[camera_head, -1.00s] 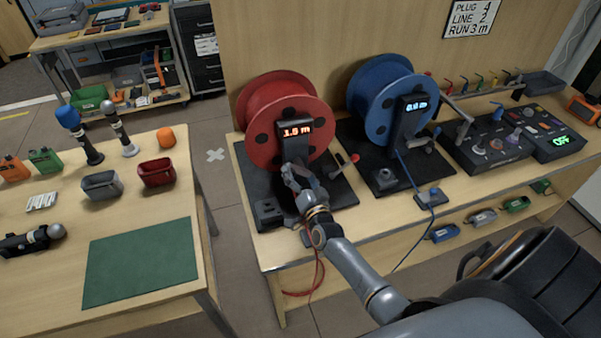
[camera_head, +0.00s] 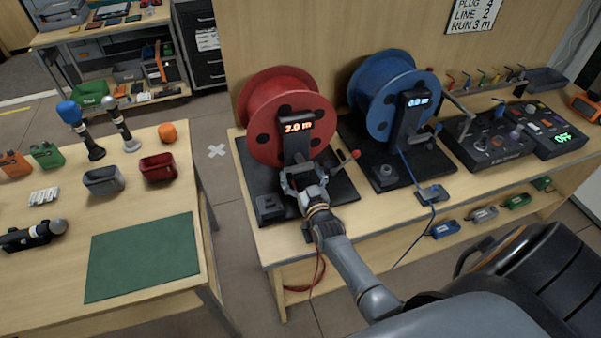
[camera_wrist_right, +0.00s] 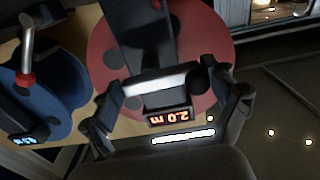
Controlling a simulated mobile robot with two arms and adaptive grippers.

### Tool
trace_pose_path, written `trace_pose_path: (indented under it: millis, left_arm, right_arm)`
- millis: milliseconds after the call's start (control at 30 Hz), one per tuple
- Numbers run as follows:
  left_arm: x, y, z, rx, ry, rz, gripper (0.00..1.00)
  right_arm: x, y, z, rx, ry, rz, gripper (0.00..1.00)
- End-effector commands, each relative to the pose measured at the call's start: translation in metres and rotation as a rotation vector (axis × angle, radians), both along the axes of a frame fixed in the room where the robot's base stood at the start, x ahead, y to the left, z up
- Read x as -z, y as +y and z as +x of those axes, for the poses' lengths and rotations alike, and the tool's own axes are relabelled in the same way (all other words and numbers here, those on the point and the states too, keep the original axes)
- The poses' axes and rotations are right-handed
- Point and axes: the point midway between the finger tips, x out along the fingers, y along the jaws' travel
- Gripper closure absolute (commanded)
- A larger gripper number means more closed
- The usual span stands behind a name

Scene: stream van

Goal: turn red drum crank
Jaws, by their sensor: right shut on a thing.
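The red drum (camera_head: 262,103) stands on a dark base on the bench; its display (camera_head: 297,127) reads 2.0 m. My right gripper (camera_head: 303,180) is in front of the drum's post, below the display, and is shut on the red drum crank. In the wrist view, a pale crank grip (camera_wrist_right: 158,84) lies across between the two fingers, with the red drum (camera_wrist_right: 105,45) behind. My gripper hides most of the crank in the head view. My left gripper is not in view.
A red-tipped lever (camera_head: 355,154) stands close right of my gripper. The blue drum (camera_head: 388,90) stands further right, with a control panel (camera_head: 497,143) beyond. A red cable (camera_head: 318,272) hangs off the bench front. The left table holds a green mat (camera_head: 143,256).

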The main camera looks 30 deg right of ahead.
Motion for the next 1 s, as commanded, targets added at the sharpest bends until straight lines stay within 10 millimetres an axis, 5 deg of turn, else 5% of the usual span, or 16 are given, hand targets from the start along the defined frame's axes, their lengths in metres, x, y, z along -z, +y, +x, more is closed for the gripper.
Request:
trace_pose_path:
  millis: [567,600,667,1000]
  left_arm:
    - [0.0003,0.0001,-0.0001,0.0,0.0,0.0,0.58]
    - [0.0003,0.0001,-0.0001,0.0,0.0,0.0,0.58]
    - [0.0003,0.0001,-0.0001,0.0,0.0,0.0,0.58]
    - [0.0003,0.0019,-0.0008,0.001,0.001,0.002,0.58]
  right_arm:
    - [0.0033,0.0005,-0.0009,0.0,0.015,-0.03,0.45]
    - [0.0033,0.0004,-0.0009,0.0,0.015,-0.03,0.11]
    - [0.0032,0.0004,-0.0009,0.0,0.014,-0.031,0.0]
    - [0.0013,0.0,-0.0004,0.0,0.01,-0.033,0.0]
